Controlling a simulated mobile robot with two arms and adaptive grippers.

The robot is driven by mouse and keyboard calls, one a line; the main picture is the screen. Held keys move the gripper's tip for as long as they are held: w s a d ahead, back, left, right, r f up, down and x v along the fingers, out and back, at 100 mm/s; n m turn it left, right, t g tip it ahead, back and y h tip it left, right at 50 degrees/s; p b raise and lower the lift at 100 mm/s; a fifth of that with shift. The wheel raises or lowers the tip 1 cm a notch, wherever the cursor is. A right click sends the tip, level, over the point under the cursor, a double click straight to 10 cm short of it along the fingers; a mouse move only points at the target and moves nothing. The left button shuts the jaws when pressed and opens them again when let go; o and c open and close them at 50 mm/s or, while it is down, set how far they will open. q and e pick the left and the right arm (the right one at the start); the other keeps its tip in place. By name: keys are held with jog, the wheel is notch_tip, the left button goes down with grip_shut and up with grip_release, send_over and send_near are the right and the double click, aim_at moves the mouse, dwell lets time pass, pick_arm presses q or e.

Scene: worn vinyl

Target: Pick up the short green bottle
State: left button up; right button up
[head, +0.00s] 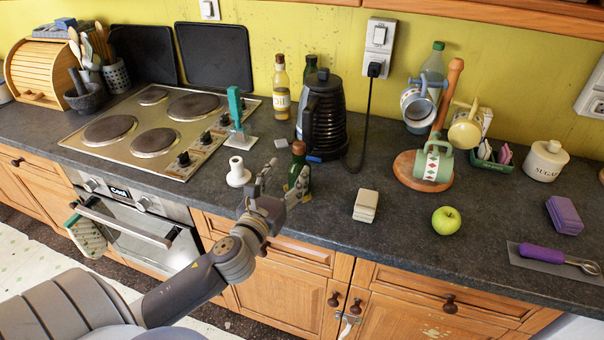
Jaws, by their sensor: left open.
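A short green bottle (299,170) with a brown top stands upright on the dark worktop, near its front edge. My left gripper (283,183) is open at the bottle. One finger shows to the left of the bottle and the other in front of its lower right part. The lower part of the bottle is partly hidden by the gripper, and I cannot tell whether the fingers touch it. Another dark green bottle (311,66) stands at the back, mostly hidden behind the kettle. My right gripper is not in view.
A white spool-shaped holder (238,173) stands close to the left of my gripper. A black kettle (322,118) stands just behind the bottle. Pale blocks (366,205) and a green apple (446,220) lie to the right.

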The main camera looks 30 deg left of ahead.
aim_at(296, 157)
pick_arm(q)
jog(key=x, duration=0.3)
jog(key=shift+w+a+r, duration=0.1)
jog(key=shift+w, duration=0.15)
jog(key=shift+w+a+p, duration=0.2)
jog(key=shift+w+p, duration=0.3)
jog(key=p+x, duration=0.1)
jog(key=x, duration=0.2)
jog(key=shift+a, duration=0.1)
jog(key=shift+w+a, duration=0.1)
jog(key=shift+w, duration=0.5)
jog(key=shift+c, duration=0.5)
grip_shut()
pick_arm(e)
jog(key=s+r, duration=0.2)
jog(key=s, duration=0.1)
